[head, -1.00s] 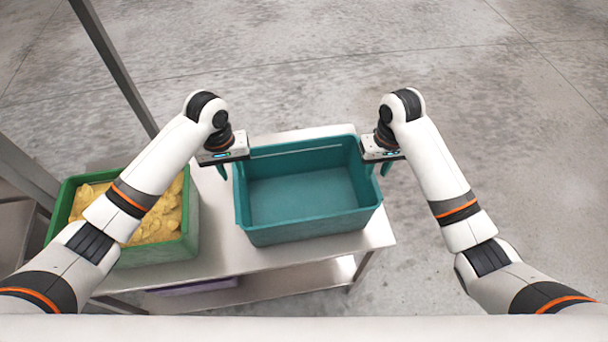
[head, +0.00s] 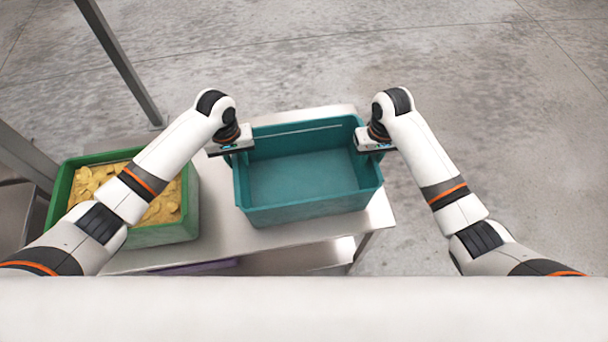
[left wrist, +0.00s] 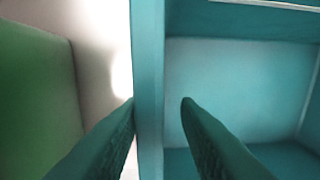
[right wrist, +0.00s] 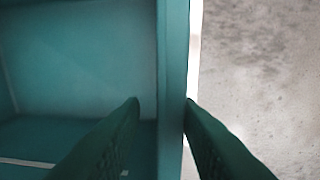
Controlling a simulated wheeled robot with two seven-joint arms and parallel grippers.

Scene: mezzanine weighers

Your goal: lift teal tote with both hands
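The teal tote (head: 303,208) is an empty open box standing on a steel table. My left gripper (head: 236,155) is at its left side wall. In the left wrist view its two dark green fingers (left wrist: 158,104) are apart, with the tote's left rim (left wrist: 149,60) between them, one finger outside and one inside. My right gripper (head: 376,150) is at the right side wall. In the right wrist view its fingers (right wrist: 162,102) are also apart, on either side of the right rim (right wrist: 173,60). Neither gripper visibly pinches the wall.
A green tote (head: 163,235) with yellow contents stands to the left on the same steel table (head: 225,240), with a gap between the totes. A metal post (head: 120,62) rises at the back left. Open concrete floor lies behind and to the right.

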